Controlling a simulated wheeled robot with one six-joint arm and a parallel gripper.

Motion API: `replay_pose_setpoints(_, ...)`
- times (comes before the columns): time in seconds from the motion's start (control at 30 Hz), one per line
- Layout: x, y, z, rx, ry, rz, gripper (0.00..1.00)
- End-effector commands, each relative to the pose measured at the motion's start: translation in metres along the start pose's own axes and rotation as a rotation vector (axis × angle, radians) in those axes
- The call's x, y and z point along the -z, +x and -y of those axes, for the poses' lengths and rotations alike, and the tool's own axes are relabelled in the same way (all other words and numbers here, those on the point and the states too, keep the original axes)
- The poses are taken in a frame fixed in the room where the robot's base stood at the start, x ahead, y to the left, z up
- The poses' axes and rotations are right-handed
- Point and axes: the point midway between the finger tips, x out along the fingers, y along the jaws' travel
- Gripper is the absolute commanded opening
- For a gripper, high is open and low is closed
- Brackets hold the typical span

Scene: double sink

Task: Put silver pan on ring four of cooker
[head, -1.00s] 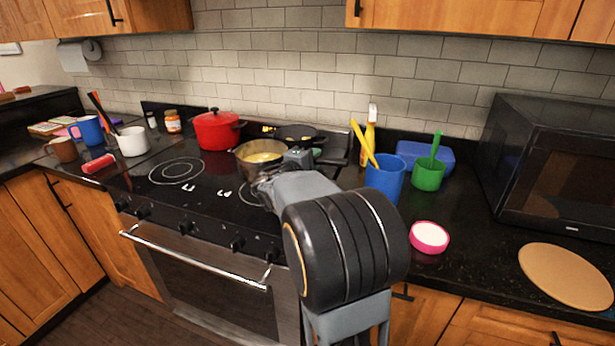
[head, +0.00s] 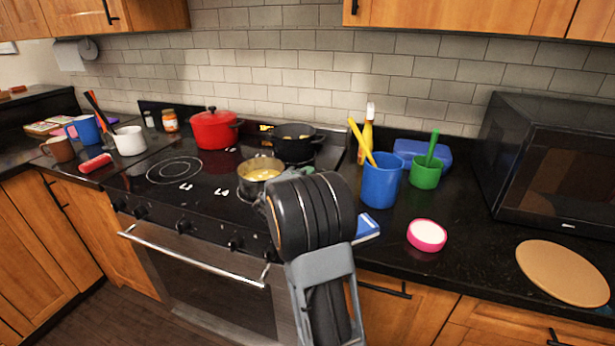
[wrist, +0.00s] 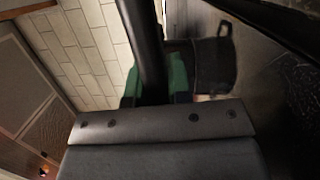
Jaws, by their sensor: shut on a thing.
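The silver pan (head: 259,174), with yellow food in it, is over the front right ring of the cooker (head: 190,205), beside the L4 mark. Part of that ring shows at the pan's front left edge. I cannot tell whether the pan's base touches the hob. In the wrist view, my gripper (wrist: 153,82) is shut with its green pads on either side of a dark handle (wrist: 149,40).
A black pan (head: 294,140) stands close behind, on the back right. A red lidded pot (head: 214,130) is at the back left. The front left ring (head: 174,170) is bare. A blue container (head: 382,182) and a blue-and-white item (head: 367,229) are on the right counter.

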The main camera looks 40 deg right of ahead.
Motion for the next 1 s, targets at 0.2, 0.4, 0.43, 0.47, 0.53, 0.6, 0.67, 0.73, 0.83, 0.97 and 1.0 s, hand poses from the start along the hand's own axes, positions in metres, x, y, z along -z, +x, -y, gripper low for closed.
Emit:
replay_pose_setpoints(0.2,0.0000,0.0001,-0.0025,-0.004,0.005,0.001,0.00)
replay_pose_setpoints(0.4,0.0003,-0.0002,0.0026,-0.001,0.002,0.000,0.19)
replay_pose_setpoints(0.43,0.0002,-0.0002,0.0017,0.000,0.001,0.000,0.22)
replay_pose_setpoints(0.47,0.0002,-0.0002,0.0016,0.000,0.001,0.000,0.25)
replay_pose_setpoints(0.53,0.0002,-0.0002,0.0016,0.000,0.001,0.000,0.31)
replay_pose_setpoints(0.6,0.0002,-0.0002,0.0016,0.000,0.001,0.000,0.38)
replay_pose_setpoints(0.67,0.0002,-0.0002,0.0016,0.000,0.001,0.000,0.43)
replay_pose_setpoints(0.73,0.0002,-0.0002,0.0016,0.000,0.001,0.000,0.43)
replay_pose_setpoints(0.83,0.0002,-0.0002,0.0015,0.000,0.001,0.000,0.43)
replay_pose_setpoints(0.97,-0.0001,-0.0001,-0.0015,0.000,0.000,0.000,0.43)
replay_pose_setpoints(1.0,-0.0002,-0.0001,-0.0038,0.000,0.000,-0.001,0.43)
